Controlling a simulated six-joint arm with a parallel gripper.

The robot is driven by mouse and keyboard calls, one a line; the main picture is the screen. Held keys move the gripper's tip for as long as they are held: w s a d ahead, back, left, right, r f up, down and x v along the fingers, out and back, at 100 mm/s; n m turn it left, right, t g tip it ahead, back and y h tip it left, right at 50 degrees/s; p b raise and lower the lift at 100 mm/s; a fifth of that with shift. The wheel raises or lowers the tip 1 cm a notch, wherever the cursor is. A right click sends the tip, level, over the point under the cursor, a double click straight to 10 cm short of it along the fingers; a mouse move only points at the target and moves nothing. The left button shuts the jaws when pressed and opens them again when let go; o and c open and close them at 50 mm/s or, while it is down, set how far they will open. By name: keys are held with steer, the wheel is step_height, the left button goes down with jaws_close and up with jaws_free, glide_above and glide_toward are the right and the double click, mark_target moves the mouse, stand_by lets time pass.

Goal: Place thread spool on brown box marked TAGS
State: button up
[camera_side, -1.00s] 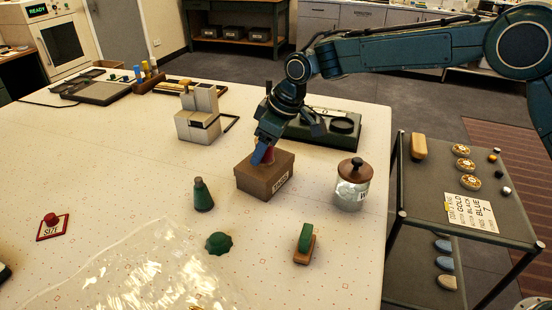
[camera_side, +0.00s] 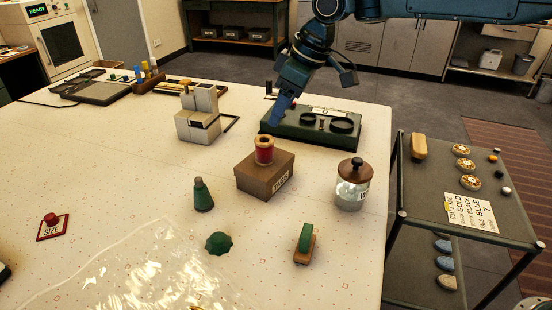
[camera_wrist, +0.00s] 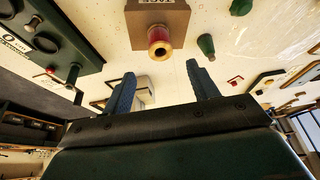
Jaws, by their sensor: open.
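The thread spool (camera_side: 264,151), red with tan ends, stands upright on top of the brown box (camera_side: 257,184) marked TAGS. In the wrist view the spool (camera_wrist: 159,40) shows end-on against the box (camera_wrist: 143,19). My gripper (camera_side: 283,108) is above and behind the box, over the green tray-like device, clear of the spool. In the wrist view its two blue fingers (camera_wrist: 160,80) are apart with nothing between them.
A green device (camera_side: 290,128) with round recesses lies behind the box. A glass jar (camera_side: 352,192) with a brown lid stands to the right. A dark green cone (camera_side: 203,196) and green knob (camera_side: 219,243) are at front left. Grey blocks (camera_side: 196,128) stand behind left.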

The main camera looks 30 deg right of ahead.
steer(key=shift+s+d+r, duration=0.15)
steer(key=shift+r, duration=0.3)
stand_by(0.3)
steer(key=s+d+r+m+t+h, duration=0.1)
steer(key=s+d+r+m, duration=0.45)
steer(key=s+d, duration=0.9)
steer(key=s+d+f+m, duration=0.1)
steer(key=s+d, duration=0.2)
steer(key=s, duration=0.4)
steer(key=s+d+f+m+t+h, duration=0.1)
steer(key=s+d+f, duration=0.1)
steer(key=s, duration=0.5)
steer(key=s+d+f+m+h, duration=0.1)
steer(key=s+d+f, duration=0.1)
steer(key=s, duration=0.5)
steer(key=shift+s+d+f, duration=0.15)
steer(key=shift+d, duration=0.7)
